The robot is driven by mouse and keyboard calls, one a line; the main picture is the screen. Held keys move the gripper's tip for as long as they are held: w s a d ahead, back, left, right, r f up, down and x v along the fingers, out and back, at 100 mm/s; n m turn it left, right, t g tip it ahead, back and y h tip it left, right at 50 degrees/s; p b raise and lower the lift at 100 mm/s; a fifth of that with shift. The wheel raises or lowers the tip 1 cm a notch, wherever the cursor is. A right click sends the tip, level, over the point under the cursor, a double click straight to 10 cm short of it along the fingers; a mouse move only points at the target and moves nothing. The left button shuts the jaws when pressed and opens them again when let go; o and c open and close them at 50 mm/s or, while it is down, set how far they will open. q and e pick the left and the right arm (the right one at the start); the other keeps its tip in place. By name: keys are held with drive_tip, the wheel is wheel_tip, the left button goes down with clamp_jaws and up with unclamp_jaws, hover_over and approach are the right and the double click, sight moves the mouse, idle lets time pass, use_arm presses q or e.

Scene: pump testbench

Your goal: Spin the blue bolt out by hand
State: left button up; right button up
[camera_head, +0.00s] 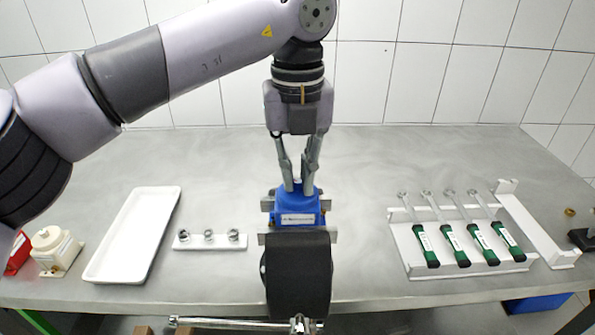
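A blue pump body (298,211) with a white label sits between the grey jaws of a vise (297,275) at the middle front of the bench. My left gripper (299,187) points straight down over the pump, its fingertips at the pump's top. My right gripper is not in view.
A white tray (107,270) and a white holder (182,244) with metal fittings stand left. A white rack (408,258) with several green-handled tools (455,245) stands right. The vise's metal handle (235,324) sticks out in front. The bench behind is clear.

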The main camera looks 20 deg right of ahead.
sight(298, 183)
use_arm(q)
drive_tip(key=o, duration=0.4)
wheel_tip(298, 183, up, 12)
idle(0.7)
